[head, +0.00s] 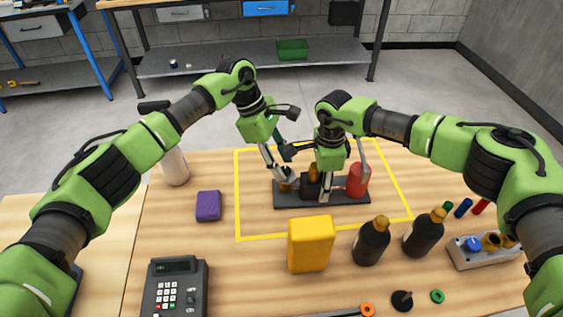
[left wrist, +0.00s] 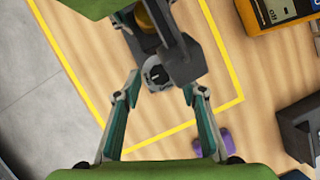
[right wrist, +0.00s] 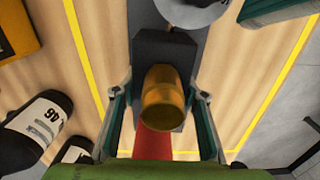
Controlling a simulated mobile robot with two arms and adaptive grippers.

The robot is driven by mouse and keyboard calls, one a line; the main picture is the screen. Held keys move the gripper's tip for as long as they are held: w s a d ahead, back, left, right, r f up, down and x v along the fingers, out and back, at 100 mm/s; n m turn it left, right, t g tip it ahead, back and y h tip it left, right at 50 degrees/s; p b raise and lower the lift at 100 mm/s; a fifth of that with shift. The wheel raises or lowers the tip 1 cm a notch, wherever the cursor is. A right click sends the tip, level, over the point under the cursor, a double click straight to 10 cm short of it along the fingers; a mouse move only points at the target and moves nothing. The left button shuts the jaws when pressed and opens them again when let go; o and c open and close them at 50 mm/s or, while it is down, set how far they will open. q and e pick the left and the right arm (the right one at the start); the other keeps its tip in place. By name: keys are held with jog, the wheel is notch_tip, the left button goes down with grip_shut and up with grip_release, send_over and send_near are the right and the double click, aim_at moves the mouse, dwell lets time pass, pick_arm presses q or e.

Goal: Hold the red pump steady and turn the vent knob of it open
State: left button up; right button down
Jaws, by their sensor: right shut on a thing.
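The pump stands on a dark base plate (head: 340,198) in the middle of the table, with an upright red cylinder (head: 357,182) at its right end. Its middle is a dark block with a brass cylinder (right wrist: 163,98). The round grey vent knob (left wrist: 158,73) is at the plate's left end, partly hidden in the head view. My right gripper (right wrist: 162,95) is shut on the pump's middle, one finger on each side. My left gripper (left wrist: 162,88) is open and points down at the knob, which shows between its fingertips; I cannot tell whether they touch it.
A yellow device (head: 310,244) and two dark bottles (head: 371,241) stand in front of the pump. A purple block (head: 208,205) and a white bottle (head: 175,167) are to the left. A keypad device (head: 175,288) is front left. Yellow tape outlines the work area.

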pick_arm(q)
grip_shut()
jog(key=shift+n, duration=0.3)
jog(key=n, duration=0.1)
jog(key=n+t, duration=0.1)
jog(key=n, duration=0.1)
jog(key=n+t, duration=0.1)
jog(key=shift+s+f, duration=0.1)
jog(key=shift+s, duration=0.15)
jog(key=n+t, duration=0.1)
jog(key=n, duration=0.1)
jog(key=n+t+y, duration=0.1)
jog(key=n, duration=0.2)
jog(key=shift+s+n, duration=0.2)
jog(key=shift+n, duration=0.1)
dwell(0.4)
grip_release()
jog(key=shift+d, duration=0.1)
